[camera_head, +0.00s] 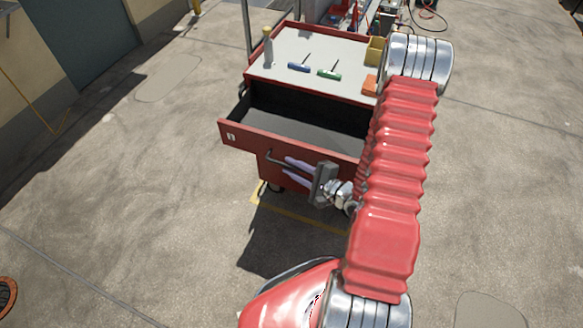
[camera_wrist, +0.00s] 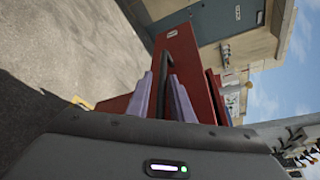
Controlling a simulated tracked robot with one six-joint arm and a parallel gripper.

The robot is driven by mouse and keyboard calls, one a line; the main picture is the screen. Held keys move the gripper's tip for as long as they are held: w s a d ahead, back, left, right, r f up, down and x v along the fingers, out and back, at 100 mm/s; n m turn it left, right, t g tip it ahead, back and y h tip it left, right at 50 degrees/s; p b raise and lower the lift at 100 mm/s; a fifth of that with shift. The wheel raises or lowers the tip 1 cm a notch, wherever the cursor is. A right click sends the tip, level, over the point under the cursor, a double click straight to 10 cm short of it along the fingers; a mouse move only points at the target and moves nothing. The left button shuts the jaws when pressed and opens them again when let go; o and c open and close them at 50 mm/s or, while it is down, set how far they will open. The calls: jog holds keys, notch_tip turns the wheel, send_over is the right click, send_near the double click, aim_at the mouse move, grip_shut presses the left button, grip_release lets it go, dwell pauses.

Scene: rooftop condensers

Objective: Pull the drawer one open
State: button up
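Drawer one (camera_head: 237,136) is the top drawer of a red tool cart, with a white number label on its red front. It stands pulled far out, its dark, empty-looking inside showing. Its dark bar handle (camera_head: 273,157) runs along the front. My gripper (camera_head: 287,166) is at the handle, with its pale purple fingers on either side of the bar. In the wrist view, the handle (camera_wrist: 165,65) passes between the fingertips (camera_wrist: 161,75) in front of the red drawer front (camera_wrist: 178,50). The fingers look closed on it; the exact contact is partly hidden. My arm covers the drawer's right end.
The grey cart top (camera_head: 315,55) holds a blue screwdriver (camera_head: 299,67), a green screwdriver (camera_head: 330,75), a yellow bin (camera_head: 376,50) and an upright bottle-like item (camera_head: 267,47). Open concrete (camera_head: 150,190) lies left and in front of the cart.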

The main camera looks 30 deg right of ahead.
jog(key=shift+o, duration=0.8)
jog(key=shift+r, duration=0.1)
jog(key=shift+s+d+r, duration=0.1)
jog(key=shift+s+d, duration=0.2)
jog(key=shift+s, duration=0.05)
jog(key=v, duration=1.2)
jog(key=shift+s, duration=0.4)
jog(key=shift+d, duration=0.1)
